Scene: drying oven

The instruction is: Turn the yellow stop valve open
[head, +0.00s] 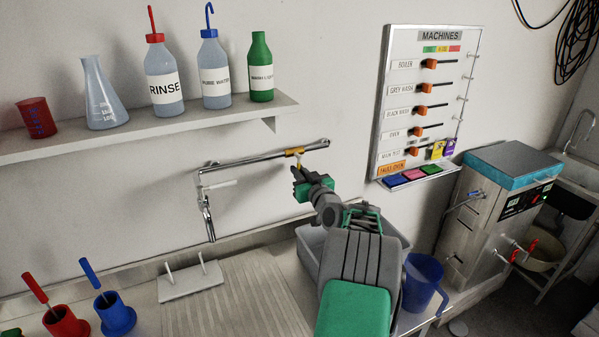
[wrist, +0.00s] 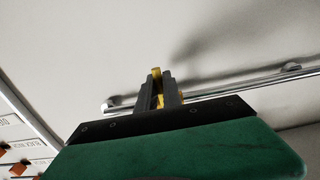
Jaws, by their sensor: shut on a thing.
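The yellow stop valve (head: 294,151) sits on the metal pipe (head: 250,159) that runs along the wall below the shelf. My gripper (head: 297,170) is at the valve, reaching up to it from below. In the wrist view my gripper (wrist: 160,90) has its two dark fingers close together, shut on the yellow part of the valve (wrist: 156,73), whose tip shows between and beyond them. The fingers hide most of the valve, so I cannot tell its exact angle. The pipe (wrist: 240,88) passes behind the fingers.
A shelf (head: 150,127) with bottles and flasks is above left. The machines panel (head: 425,100) is on the wall at right, beside a steel machine (head: 490,215). A blue jug (head: 424,280) stands near my arm. A small peg rack (head: 190,280) stands on the counter at left.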

